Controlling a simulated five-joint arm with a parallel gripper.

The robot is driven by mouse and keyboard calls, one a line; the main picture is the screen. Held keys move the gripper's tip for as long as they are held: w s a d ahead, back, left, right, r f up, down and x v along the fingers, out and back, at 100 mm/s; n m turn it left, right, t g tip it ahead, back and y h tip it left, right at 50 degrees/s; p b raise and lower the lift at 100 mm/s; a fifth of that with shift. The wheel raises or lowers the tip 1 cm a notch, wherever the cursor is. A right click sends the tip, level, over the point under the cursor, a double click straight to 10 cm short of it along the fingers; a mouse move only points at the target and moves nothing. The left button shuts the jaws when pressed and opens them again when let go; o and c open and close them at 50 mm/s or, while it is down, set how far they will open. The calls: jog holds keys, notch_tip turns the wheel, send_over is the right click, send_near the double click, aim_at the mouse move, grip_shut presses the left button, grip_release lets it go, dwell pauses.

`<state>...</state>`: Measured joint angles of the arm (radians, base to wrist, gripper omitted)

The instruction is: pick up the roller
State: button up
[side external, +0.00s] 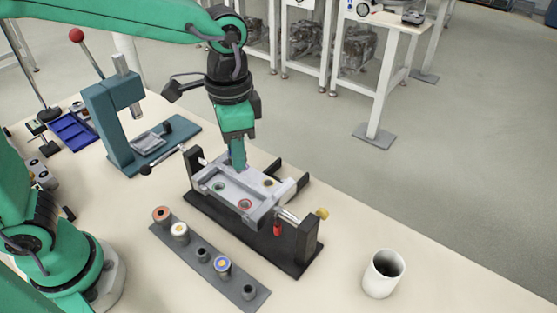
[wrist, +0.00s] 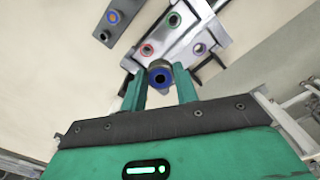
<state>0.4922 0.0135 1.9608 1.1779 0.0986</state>
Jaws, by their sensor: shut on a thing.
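My gripper (wrist: 160,82) is shut on a roller (wrist: 159,71), a short grey-tan cylinder with a blue ring around a dark bore in its end face. In the side external view my gripper (side external: 238,163) points down at the far side of the grey plate (side external: 228,195) of a black fixture, and its fingers mostly hide the roller. In the wrist view the roller is at the plate's near edge. I cannot tell whether it touches the plate. The plate (wrist: 163,36) has holes ringed in red, green and purple.
A dark rack (side external: 210,265) in front of the fixture holds several short cylinders and bare pegs. A white cup (side external: 383,274) stands at the right. A teal press (side external: 120,110) and a blue tray (side external: 74,131) are at the left. The table between rack and cup is clear.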

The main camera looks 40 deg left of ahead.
jog(key=shift+s+d+r, duration=1.25)
jog(key=shift+s+d, duration=0.15)
jog(key=shift+s, duration=0.15)
